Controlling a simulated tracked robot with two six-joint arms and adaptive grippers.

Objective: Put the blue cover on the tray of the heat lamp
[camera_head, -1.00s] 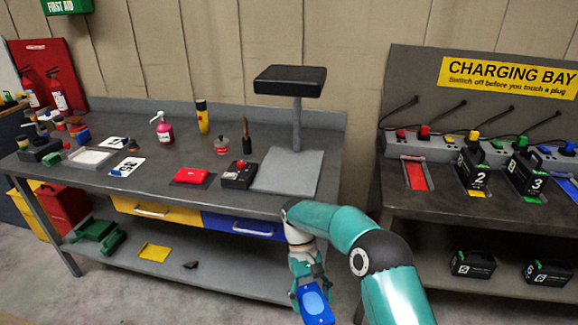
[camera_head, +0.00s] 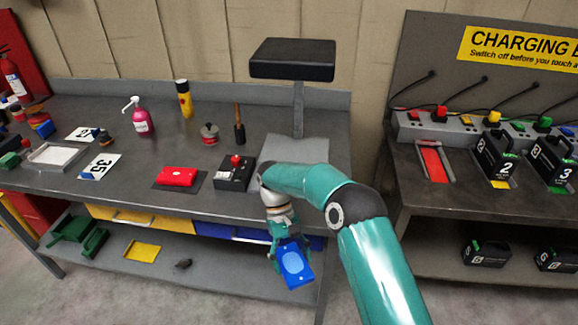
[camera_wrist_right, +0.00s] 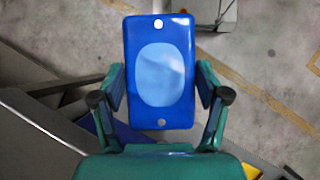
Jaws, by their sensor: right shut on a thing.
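The blue cover (camera_head: 296,264) is a flat blue plate with a light blue oval. It is held in my right gripper (camera_head: 286,248), in front of the bench's front edge and below the bench top. In the right wrist view the cover (camera_wrist_right: 160,75) sits between the two fingers of the gripper (camera_wrist_right: 160,92). The heat lamp has a black head (camera_head: 292,60) on a grey post, above a flat grey tray (camera_head: 310,150) on the bench. My right arm hides part of the tray's front. My left gripper is not in view.
A black box with a red button (camera_head: 236,172) stands just left of the tray. A red cover (camera_head: 177,176) lies on a dark mat farther left. A brush, a round tin, a yellow can and a pink bottle (camera_head: 139,118) stand behind. The charging bench (camera_head: 440,190) is at the right.

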